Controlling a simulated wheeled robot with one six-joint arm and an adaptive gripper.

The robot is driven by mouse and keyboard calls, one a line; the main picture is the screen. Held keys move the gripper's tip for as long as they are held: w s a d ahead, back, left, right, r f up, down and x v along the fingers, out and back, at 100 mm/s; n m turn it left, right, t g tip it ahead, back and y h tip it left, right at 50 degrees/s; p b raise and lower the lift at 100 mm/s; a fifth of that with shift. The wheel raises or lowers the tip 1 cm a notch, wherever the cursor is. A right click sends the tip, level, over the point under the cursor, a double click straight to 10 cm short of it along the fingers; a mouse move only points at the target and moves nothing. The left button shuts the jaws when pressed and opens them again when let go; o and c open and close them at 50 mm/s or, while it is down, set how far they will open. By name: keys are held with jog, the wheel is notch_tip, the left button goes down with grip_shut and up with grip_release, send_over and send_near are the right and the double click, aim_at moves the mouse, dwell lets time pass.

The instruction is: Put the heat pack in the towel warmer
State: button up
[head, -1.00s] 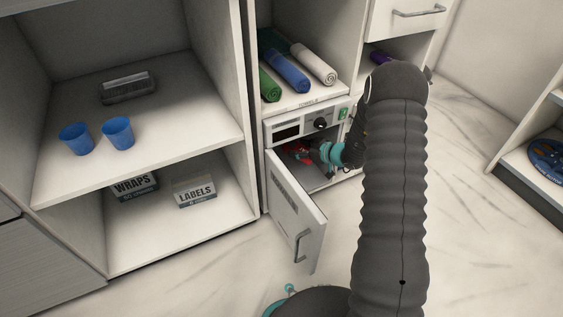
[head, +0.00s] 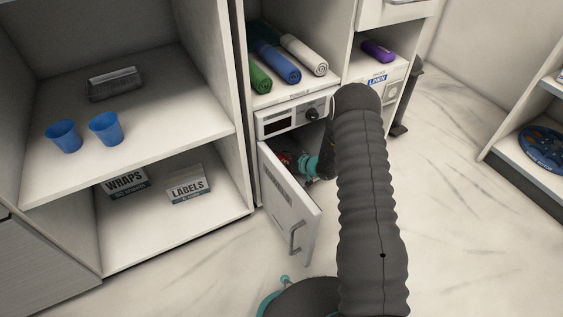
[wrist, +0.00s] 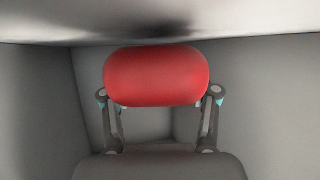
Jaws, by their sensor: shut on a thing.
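The red heat pack (wrist: 157,76) is a rounded pillow shape between the fingers of my gripper (wrist: 160,98) in the wrist view. My gripper is shut on it. Grey walls of the towel warmer's cavity surround it on the sides and above. In the head view the towel warmer (head: 283,122) has a white front panel with a dark display and a knob. Its door (head: 287,208) hangs open toward the front left. My gripper (head: 300,162) is inside the opening, and only a bit of red shows there. My arm hides the right side of the opening.
Rolled green, blue and white towels (head: 277,62) lie on the shelf above.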

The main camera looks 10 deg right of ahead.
jog(key=shift+f, duration=0.4)
jog(key=shift+f, duration=0.15)
jog(key=o, duration=1.4)
jog(key=shift+c, duration=0.2)
jog(key=shift+s+d+r, duration=0.15)
jog(key=shift+r, duration=0.1)
jog(key=v, duration=1.1)
jog(key=shift+s+d+p, duration=0.2)
jog(key=shift+p, duration=0.2)
